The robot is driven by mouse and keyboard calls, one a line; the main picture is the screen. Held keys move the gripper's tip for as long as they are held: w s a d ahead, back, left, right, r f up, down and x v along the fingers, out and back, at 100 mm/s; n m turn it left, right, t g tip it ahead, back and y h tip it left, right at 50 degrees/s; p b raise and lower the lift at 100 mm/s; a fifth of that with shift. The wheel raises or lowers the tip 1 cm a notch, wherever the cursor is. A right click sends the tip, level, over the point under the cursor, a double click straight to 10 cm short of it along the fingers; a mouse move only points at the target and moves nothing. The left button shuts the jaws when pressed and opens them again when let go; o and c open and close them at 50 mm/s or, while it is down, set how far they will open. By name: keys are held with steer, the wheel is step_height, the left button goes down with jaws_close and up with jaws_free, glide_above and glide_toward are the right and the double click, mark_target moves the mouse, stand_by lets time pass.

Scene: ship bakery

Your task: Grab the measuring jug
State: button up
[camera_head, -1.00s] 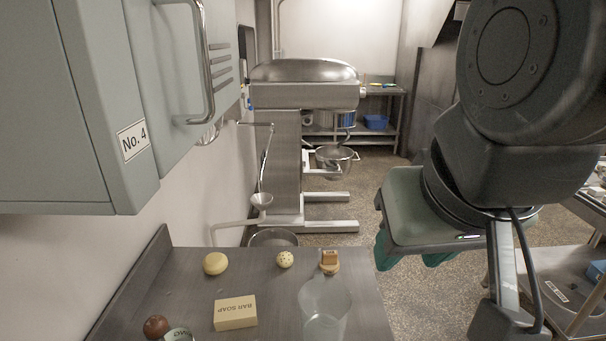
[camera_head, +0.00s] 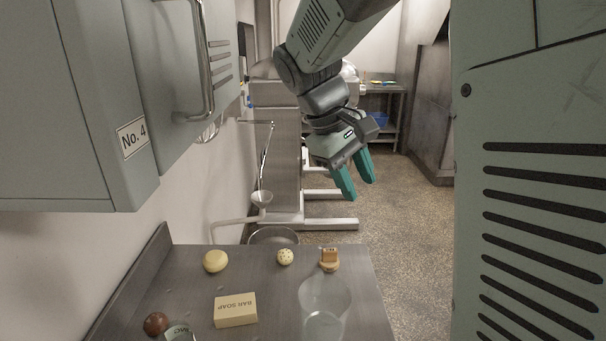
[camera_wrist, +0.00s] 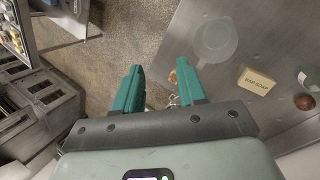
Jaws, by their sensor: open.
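The measuring jug (camera_head: 325,300) is clear and see-through, and stands at the right front of the steel counter in the head view, its lower part cut by the frame edge. It also shows in the wrist view (camera_wrist: 216,40) near the top, beyond my fingers. My gripper (camera_head: 357,190) has teal fingers, is open and empty, and hangs in the air above and beyond the counter's far right corner, apart from the jug. In the wrist view my gripper (camera_wrist: 166,85) has its fingers spread, with floor and the counter edge between and beyond them.
On the counter (camera_head: 272,325) are a bar soap box (camera_head: 235,310), a yellow round item (camera_head: 215,261), a speckled ball (camera_head: 285,257), a small wooden brush-like item (camera_head: 329,260) and a brown ball (camera_head: 156,324). A wall cabinet (camera_head: 75,110) overhangs at left. A large mixer (camera_head: 285,150) stands behind.

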mark_target(315, 278)
steer(key=w+a+f+n+h, duration=0.3)
steer(key=w+f, duration=0.3)
steer(key=f, duration=0.3)
steer(key=w+a+f+n+h, duration=0.35)
steer(key=w+f, duration=0.35)
steer(key=f, duration=0.3)
steer(key=s+a+f+n+t+h, duration=0.1)
steer(key=s+a+f+n+h, duration=0.1)
steer(key=f, duration=0.3)
steer(key=s+a+f+n+t+h, duration=0.1)
steer(key=a+f+n+h, duration=0.1)
steer(key=a+f, duration=0.2)
steer(key=s+a+f+n+t+h, duration=0.1)
steer(key=s+a+f+n+h, duration=0.1)
steer(key=f, duration=0.3)
steer(key=shift+s+a+f+n, duration=0.2)
steer(key=shift+a+n, duration=0.1)
steer(key=shift+a, duration=0.1)
steer(key=shift+s+a+f+n, duration=0.15)
steer(key=shift+a+f+n, duration=0.1)
steer(key=shift+a, duration=0.1)
steer(key=shift+d, duration=0.2)
steer(key=x, duration=1)
steer(key=shift+d+r, duration=0.1)
steer(key=shift+r, duration=0.05)
jaws_close()
